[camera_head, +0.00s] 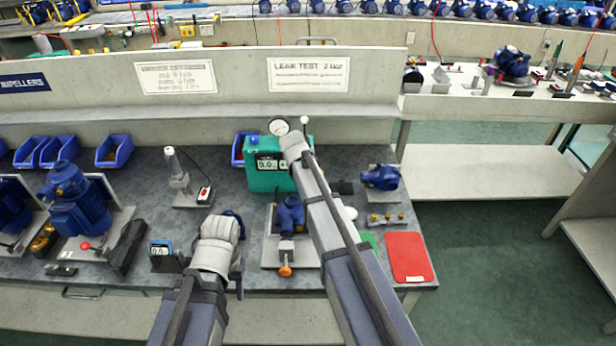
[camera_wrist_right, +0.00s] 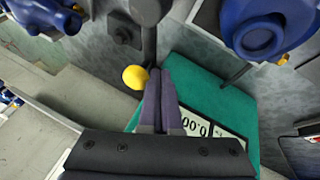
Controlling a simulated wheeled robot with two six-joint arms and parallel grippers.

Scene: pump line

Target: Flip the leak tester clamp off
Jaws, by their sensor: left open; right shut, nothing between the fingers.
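The leak tester (camera_head: 262,178) is a teal box with a display and a round gauge on top. It stands on the bench below the leak test sign. In front of it a blue pump (camera_head: 290,214) sits on a pale fixture plate, with an orange knob (camera_head: 285,271) at its front. My left gripper (camera_head: 234,222) is open, left of that fixture, partly hidden by its wrist. My right arm reaches over the tester; its gripper is hidden in the head view. In the right wrist view my right gripper (camera_wrist_right: 160,92) is shut and empty, beside a yellow ball knob (camera_wrist_right: 135,77).
A red pad (camera_head: 408,258) lies at the bench's right end, near another blue pump (camera_head: 381,177). Pumps on plates (camera_head: 75,205) and blue bins (camera_head: 115,150) fill the left. A stand with a red-button box (camera_head: 203,195) is behind my left gripper.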

